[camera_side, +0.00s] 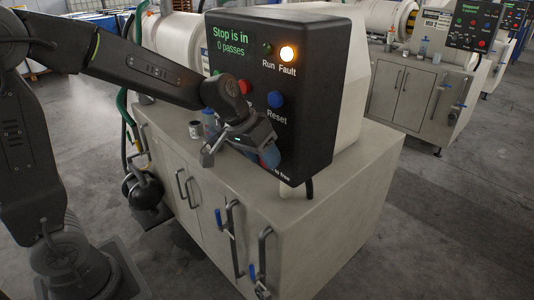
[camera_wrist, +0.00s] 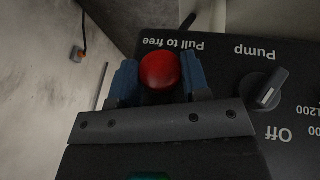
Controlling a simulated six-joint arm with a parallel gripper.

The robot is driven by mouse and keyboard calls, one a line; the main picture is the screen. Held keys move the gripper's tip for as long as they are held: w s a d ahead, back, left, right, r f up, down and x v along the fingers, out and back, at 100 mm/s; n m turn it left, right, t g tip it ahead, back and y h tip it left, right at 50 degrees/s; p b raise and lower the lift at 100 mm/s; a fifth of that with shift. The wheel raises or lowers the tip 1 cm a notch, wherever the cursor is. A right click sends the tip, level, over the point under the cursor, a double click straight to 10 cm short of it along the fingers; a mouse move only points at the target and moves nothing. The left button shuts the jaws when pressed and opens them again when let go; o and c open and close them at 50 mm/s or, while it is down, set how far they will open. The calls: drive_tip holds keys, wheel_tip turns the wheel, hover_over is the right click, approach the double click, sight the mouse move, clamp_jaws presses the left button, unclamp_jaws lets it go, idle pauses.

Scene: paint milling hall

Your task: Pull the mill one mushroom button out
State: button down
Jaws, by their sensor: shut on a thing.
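The mill one mushroom button (camera_wrist: 160,70) is a round red knob low on the black control panel (camera_side: 325,60), beside an upside-down "Pull to free" label in the wrist view. My gripper (camera_wrist: 158,82) has its two blue fingers on either side of the knob, shut on it. In the side view my gripper (camera_side: 266,155) is at the panel's lower part and hides most of the button. The panel's display (camera_side: 231,42) reads "Stop is in" and "0 passes". The amber Fault lamp (camera_side: 287,54) is lit and the Run lamp (camera_side: 267,48) looks dark.
A blue Reset button (camera_side: 275,99) and a red button (camera_side: 244,86) sit above my gripper. The Pump knob (camera_wrist: 270,90) is to the right in the wrist view. Small cups (camera_side: 195,129) stand on the cabinet top. Another mill (camera_side: 430,85) stands behind, across open floor.

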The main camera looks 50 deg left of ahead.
drive_tip(key=c, duration=1.9)
unclamp_jaws()
drive_tip(key=shift+s, duration=0.2)
drive_tip(key=o, duration=1)
drive_tip(key=shift+s, duration=0.1)
drive_tip(key=shift+c, duration=0.2)
drive_tip(key=o, duration=0.4)
drive_tip(key=shift+c, duration=0.2)
drive_tip(key=v, duration=1.3)
drive_tip(key=shift+r, duration=0.4)
drive_tip(key=shift+s+a, duration=0.1)
drive_tip(key=shift+s, duration=0.05)
drive_tip(key=s+f+y, duration=0.1)
drive_tip(key=s+f, duration=0.2)
drive_tip(key=s, duration=0.4)
drive_tip(key=s+f+t+y, duration=0.1)
drive_tip(key=s+f, duration=0.3)
drive_tip(key=s, duration=0.3)
drive_tip(key=shift+d+m+y, duration=0.3)
drive_tip(key=shift+d+y, duration=0.1)
drive_tip(key=shift+d, duration=0.1)
